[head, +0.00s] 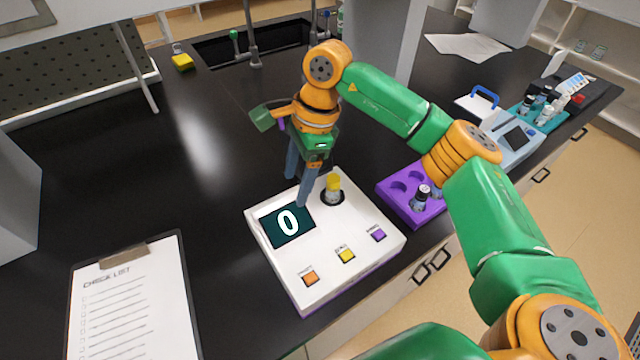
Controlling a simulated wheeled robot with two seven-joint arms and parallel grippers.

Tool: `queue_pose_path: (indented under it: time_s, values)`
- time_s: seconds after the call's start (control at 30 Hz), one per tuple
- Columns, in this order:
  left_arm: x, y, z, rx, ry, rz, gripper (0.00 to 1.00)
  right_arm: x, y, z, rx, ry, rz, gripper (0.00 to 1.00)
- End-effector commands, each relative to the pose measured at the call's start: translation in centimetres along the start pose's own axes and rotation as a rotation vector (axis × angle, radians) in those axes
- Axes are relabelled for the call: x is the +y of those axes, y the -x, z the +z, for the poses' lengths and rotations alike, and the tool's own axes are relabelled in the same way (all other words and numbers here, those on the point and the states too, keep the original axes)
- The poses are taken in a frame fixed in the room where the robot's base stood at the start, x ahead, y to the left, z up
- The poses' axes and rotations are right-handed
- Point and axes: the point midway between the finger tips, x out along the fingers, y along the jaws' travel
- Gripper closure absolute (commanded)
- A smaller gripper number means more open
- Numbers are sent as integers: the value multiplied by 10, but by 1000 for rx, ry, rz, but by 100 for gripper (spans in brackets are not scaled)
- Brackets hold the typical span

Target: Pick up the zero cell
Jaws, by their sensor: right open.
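A white meter (371,228) with a dark screen showing "0" stands on the black bench. A vial with a yellow cap (333,184) stands upright in the meter's round well. A second vial, with a dark cap (422,193), stands in a purple rack (390,184) to the right. I cannot read either label, so I cannot tell which is the zero cell. My right gripper (296,191) is open and empty, its fingers pointing down near the screen's top edge, left of the yellow-capped vial. My left gripper is out of view.
A clipboard with a checklist (130,305) lies at the lower left. A sink (215,50) is at the back. A blue-handled device (518,138) and a teal tray of bottles (548,122) stand at the right. The bench left of the meter is mostly clear.

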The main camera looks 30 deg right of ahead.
Motion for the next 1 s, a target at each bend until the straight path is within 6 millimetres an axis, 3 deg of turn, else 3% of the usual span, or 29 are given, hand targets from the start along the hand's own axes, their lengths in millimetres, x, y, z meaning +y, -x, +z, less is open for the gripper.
queue_pose_path:
  time_s: [0.03,0.1,0.2,0.47,0.6,0.8,0.87,1.0]
  values:
    - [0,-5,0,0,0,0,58,-3,11,-25,97,-19,-8,28]
    - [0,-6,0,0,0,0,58,-2,26,-50,202,-45,-4,28]
    - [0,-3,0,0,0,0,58,0,33,-66,266,-61,6,28]
    - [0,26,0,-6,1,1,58,0,-5,-76,267,-61,13,28]
    - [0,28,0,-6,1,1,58,0,-28,-82,265,-60,9,28]
    - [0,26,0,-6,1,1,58,-1,-32,-83,263,-60,6,28]
    - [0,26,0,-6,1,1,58,-1,-32,-82,263,-60,6,39]
    - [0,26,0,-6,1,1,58,-1,-32,-82,263,-60,6,76]
